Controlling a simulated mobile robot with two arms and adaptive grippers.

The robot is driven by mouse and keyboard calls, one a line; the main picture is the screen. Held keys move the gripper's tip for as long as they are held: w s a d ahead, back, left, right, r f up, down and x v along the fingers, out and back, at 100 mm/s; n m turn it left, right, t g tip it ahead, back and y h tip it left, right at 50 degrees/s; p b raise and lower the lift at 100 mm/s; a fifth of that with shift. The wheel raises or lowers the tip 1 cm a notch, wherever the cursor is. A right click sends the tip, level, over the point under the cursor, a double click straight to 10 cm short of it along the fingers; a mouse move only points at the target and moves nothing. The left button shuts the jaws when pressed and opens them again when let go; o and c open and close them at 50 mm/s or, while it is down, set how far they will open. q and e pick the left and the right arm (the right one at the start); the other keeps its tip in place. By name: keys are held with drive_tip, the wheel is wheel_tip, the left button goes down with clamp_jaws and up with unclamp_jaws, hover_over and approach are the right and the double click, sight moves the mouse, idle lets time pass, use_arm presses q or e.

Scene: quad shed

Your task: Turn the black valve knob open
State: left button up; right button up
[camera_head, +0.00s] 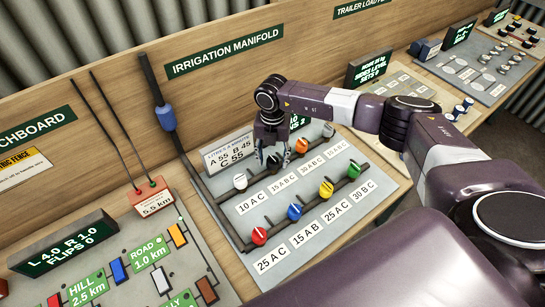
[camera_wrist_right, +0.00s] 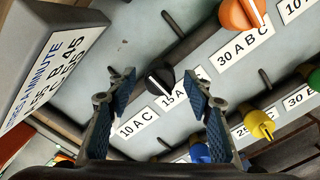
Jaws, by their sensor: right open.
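The black valve knob (camera_wrist_right: 160,77) has a white pointer line and sits on the irrigation manifold board. In the head view the black knob (camera_head: 274,161) is partly hidden by my right gripper. My right gripper (camera_head: 274,157) is over it, fingers pointing down to the board. In the right wrist view my right gripper (camera_wrist_right: 158,80) is open, with one blue-padded finger on each side of the black knob in the picture. I see gaps on both sides; whether the tips are down at the knob's height I cannot tell. My left gripper is out of view.
A white knob (camera_head: 240,181) and an orange knob (camera_head: 301,146) flank the black one. Red (camera_head: 259,235), blue (camera_head: 294,211), yellow (camera_head: 326,188) and green (camera_head: 354,170) knobs form the front row. A sign box (camera_head: 229,156) stands close behind on the left.

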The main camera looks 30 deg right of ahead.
drive_tip(key=shift+c, duration=0.2)
drive_tip(key=c, duration=1.1)
